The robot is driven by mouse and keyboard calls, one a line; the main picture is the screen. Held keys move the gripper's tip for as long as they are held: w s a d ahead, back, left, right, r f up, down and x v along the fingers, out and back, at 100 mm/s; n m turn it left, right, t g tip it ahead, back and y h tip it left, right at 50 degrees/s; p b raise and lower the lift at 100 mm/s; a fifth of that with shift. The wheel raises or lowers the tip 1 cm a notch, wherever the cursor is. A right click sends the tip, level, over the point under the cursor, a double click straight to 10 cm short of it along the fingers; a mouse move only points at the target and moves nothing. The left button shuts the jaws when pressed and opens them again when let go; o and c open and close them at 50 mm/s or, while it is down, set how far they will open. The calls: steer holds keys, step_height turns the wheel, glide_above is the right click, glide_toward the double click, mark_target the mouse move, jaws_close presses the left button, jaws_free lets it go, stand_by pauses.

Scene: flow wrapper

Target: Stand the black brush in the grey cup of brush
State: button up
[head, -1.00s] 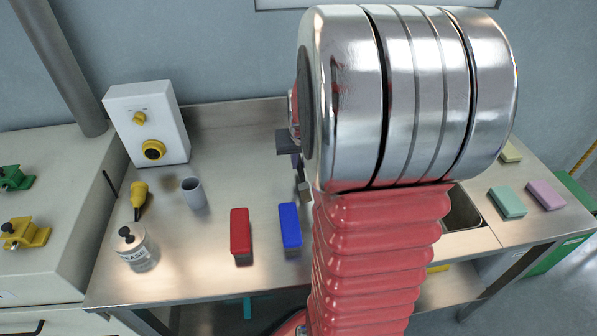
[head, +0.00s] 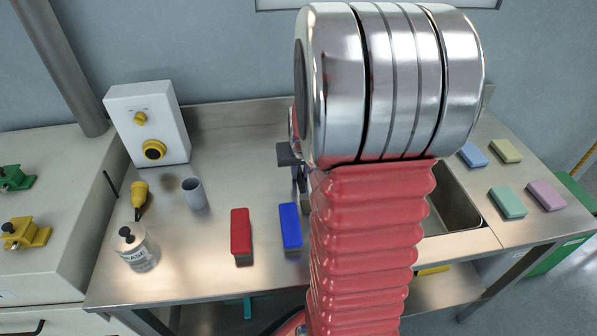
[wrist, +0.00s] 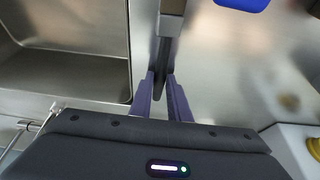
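The black brush lies on the steel bench. In the wrist view its grey-brown head (wrist: 172,8) is at the top, and its dark handle (wrist: 160,62) runs down between my fingers. My gripper (wrist: 161,76) has two purple fingers, one on each side of the handle, with a small gap seeming to remain; it looks open. In the head view my gripper (head: 299,178) is mostly hidden behind my arm, with part of the brush head (head: 306,203) just below it. The grey cup (head: 194,194) stands upright to the left on the bench, apart from my gripper.
A red block (head: 241,232) and a blue block (head: 290,226) are in front. A yellow-handled tool (head: 140,197), a labelled bottle (head: 136,250) and a white control box (head: 147,122) stand left. A sink (head: 455,208) is right. Bench between cup and gripper is clear.

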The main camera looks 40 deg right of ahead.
steer(key=o, duration=0.4)
steer(key=shift+c, duration=0.2)
steer(key=shift+r, duration=0.1)
steer(key=v, duration=1.2)
stand_by(0.4)
steer(key=s+a+r+n+y, duration=0.1)
steer(key=s+a+n, duration=0.1)
steer(key=a, duration=0.7)
steer(key=s+a+r+n+t, duration=0.1)
steer(key=s+a, duration=0.3)
steer(key=a, duration=0.5)
steer(key=s+a+r+n+t+y, duration=0.1)
steer(key=s+a+r+n, duration=0.2)
steer(key=a, duration=0.6)
steer(key=shift+r+n+y, duration=0.2)
steer(key=shift+n+y, duration=0.1)
steer(key=shift+n, duration=0.2)
